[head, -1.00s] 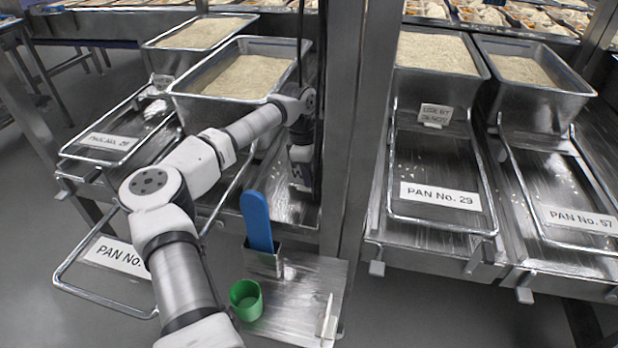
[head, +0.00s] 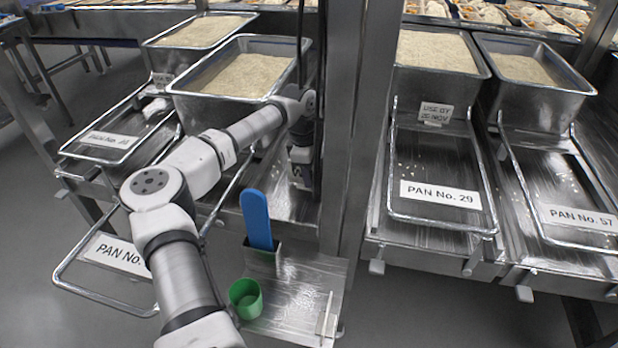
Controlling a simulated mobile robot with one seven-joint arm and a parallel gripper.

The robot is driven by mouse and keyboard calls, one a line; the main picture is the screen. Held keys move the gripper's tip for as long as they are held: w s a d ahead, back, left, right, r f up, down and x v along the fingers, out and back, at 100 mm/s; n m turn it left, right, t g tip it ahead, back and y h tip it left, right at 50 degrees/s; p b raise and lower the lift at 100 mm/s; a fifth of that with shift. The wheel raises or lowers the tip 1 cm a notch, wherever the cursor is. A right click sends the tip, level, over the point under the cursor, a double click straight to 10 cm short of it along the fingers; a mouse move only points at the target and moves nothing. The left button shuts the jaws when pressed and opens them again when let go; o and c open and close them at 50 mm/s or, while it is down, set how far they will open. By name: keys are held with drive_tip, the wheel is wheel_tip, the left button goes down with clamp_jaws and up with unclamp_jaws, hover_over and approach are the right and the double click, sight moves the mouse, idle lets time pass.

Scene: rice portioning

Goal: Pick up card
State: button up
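A small white card (head: 436,113) printed "USE BY" and a November date leans upright at the front of the pan behind PAN No. 29. Another small card (head: 162,80) shows at the far-left pan. A thin pale upright piece (head: 327,322) stands at the right front corner of the metal shelf; I cannot tell if it is a card seen edge-on. My gripper (head: 301,178) hangs down in front of the middle-left pan, left of the post. Its fingers are dark and unclear, and I cannot see anything held.
A metal post (head: 350,130) stands between my gripper and the right-hand pans. A blue-handled tool (head: 257,220) stands in a holder on the shelf (head: 290,300), beside a green cup (head: 245,298). Rice-filled pans (head: 530,85) stand behind wire frames with PAN No. labels (head: 440,194).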

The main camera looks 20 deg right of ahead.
clamp_jaws()
drive_tip(key=shift+r, duration=0.1)
